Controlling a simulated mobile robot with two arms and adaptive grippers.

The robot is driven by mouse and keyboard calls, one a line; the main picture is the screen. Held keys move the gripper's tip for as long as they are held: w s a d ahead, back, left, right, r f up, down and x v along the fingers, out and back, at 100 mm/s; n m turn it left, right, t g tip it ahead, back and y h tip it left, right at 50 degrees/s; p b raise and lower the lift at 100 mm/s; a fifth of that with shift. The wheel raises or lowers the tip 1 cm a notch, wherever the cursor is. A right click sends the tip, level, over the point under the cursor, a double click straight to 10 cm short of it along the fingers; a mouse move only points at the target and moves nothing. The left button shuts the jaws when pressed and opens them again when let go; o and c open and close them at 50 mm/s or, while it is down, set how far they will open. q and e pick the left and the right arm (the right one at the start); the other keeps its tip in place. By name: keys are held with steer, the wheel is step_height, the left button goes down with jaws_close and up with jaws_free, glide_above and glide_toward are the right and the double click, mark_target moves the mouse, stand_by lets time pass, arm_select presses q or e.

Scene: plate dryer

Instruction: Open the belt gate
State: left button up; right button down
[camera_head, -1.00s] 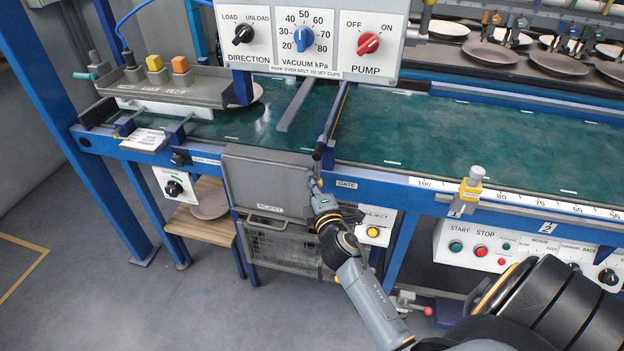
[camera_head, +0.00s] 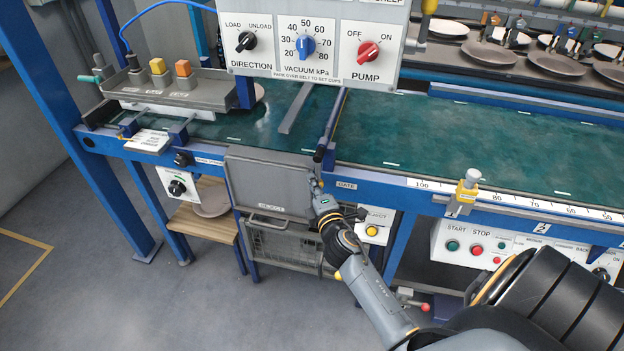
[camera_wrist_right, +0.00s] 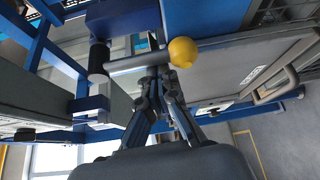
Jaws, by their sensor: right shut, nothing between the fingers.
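The belt gate (camera_head: 335,120) is a thin bar lying across the green belt, with a dark handle end (camera_head: 319,154) at the belt's front edge. A "GATE" label (camera_head: 346,186) is on the blue front rail just right of it. My right gripper (camera_head: 316,184) is shut and empty, just below the handle end and in front of the rail. In the right wrist view its fingertips (camera_wrist_right: 155,72) are close to a grey rod (camera_wrist_right: 135,62) with a yellow ball (camera_wrist_right: 183,51) and a black grip (camera_wrist_right: 98,62). I cannot tell whether they touch. My left gripper is not in view.
A grey reject flap (camera_head: 268,182) hangs left of my right gripper, above a wire basket (camera_head: 280,242). A reject button box (camera_head: 374,228) is to the right. The control panel (camera_head: 310,38) overhangs the belt (camera_head: 440,140). Open floor (camera_head: 190,310) lies front left.

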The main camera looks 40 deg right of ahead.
steer(key=s+d+r+n+g+p, duration=0.4)
steer(key=s+r+n+p, duration=0.1)
steer(key=p, duration=1.5)
steer(key=shift+d+r+n+h, duration=0.3)
steer(key=shift+d+r, duration=0.05)
